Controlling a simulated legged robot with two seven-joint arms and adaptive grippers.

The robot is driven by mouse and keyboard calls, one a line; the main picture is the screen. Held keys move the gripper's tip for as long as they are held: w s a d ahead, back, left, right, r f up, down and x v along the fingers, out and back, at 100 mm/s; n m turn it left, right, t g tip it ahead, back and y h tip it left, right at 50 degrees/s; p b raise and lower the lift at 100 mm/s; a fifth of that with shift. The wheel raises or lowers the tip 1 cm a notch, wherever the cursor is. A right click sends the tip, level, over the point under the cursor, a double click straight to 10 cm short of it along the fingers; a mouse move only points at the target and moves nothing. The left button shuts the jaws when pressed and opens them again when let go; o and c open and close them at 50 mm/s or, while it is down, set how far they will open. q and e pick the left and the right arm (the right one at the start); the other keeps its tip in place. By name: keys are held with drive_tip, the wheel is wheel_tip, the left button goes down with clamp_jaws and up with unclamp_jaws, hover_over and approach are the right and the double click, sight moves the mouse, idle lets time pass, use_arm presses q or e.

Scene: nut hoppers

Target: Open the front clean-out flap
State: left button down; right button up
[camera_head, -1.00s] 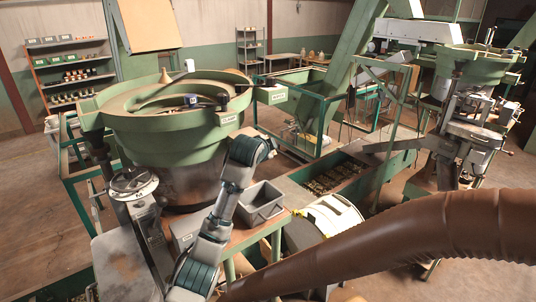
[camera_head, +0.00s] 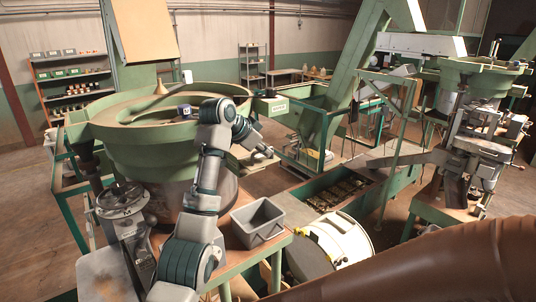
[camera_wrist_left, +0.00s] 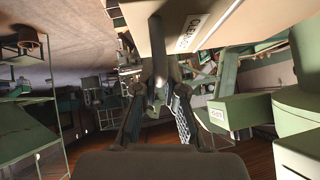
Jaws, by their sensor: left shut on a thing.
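The green round hopper bowl (camera_head: 150,148) stands at the left in the head view. My left arm rises in front of it and bends right. My left gripper (camera_head: 262,151) is beside the bowl's right side, partly hidden by my wrist. In the left wrist view, the fingers (camera_wrist_left: 158,92) are shut on a slim grey handle (camera_wrist_left: 158,62). Above it is a pale panel with a partly readable "CLEAN" label (camera_wrist_left: 194,33), which looks like the flap. In the head view my arm hides the flap, so its angle is unclear. My right gripper is out of view.
A grey bin (camera_head: 258,222) stands on the bench below my left arm. A white drum (camera_head: 335,245) and a thick brown hose (camera_head: 430,262) fill the lower right. A labelled green box (camera_head: 280,106) is close to the right of the bowl.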

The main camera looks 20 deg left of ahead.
use_arm(q)
drive_tip(key=shift+a+f, duration=0.1)
drive_tip(key=shift+a, duration=0.05)
drive_tip(key=c, duration=1.3)
unclamp_jaws()
drive_tip(key=shift+o, duration=0.3)
drive_tip(key=shift+a, duration=0.3)
drive_tip(key=v, duration=1.1)
drive_tip(key=shift+a+r, duration=0.2)
drive_tip(key=shift+a, duration=0.15)
